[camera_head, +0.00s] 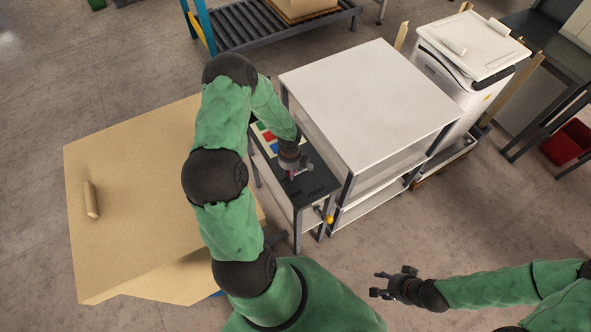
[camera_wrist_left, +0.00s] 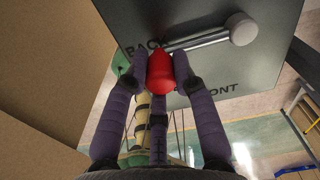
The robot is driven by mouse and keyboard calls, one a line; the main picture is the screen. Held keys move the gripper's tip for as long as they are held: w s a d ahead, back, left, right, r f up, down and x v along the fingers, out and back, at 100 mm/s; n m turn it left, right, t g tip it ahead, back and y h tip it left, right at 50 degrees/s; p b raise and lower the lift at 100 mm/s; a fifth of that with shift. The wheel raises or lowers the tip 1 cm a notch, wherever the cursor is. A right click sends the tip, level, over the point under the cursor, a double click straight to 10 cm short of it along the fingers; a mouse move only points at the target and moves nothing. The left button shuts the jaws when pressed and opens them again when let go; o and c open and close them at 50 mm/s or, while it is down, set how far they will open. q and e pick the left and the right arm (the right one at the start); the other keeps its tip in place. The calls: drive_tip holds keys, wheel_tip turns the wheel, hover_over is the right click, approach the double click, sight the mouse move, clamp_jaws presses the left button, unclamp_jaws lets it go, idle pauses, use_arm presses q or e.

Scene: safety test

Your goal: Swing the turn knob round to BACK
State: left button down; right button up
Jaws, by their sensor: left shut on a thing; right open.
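The turn knob is a metal lever with a round hub (camera_wrist_left: 241,29) and a red grip (camera_wrist_left: 160,72) at its end. It sits on a dark panel (camera_wrist_left: 272,65) marked BACK and FRONT. The red grip lies just beside the word BACK, partly covering it; FRONT is farther right and lower. My left gripper (camera_wrist_left: 160,84) has its purple fingers shut around the red grip. In the head view the left gripper (camera_head: 291,172) is over the dark panel top (camera_head: 318,182) and hides most of the knob. My right gripper (camera_head: 381,284) is open and empty, low over the floor at the right.
A white shelf unit (camera_head: 365,95) stands right beside the panel. A large cardboard box (camera_head: 135,190) is on the left. Coloured squares (camera_head: 268,141) lie on the panel's far part, and a yellow knob (camera_head: 329,219) is at its near end. A white bin-like machine (camera_head: 460,55) stands behind right.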

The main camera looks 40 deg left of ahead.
idle(0.3)
use_arm(q)
drive_tip(key=c, duration=1)
unclamp_jaws()
drive_tip(key=shift+a, duration=0.1)
drive_tip(key=shift+w+r, duration=0.1)
drive_tip(key=shift+r, duration=0.35)
wheel_tip(320, 180, up, 11)
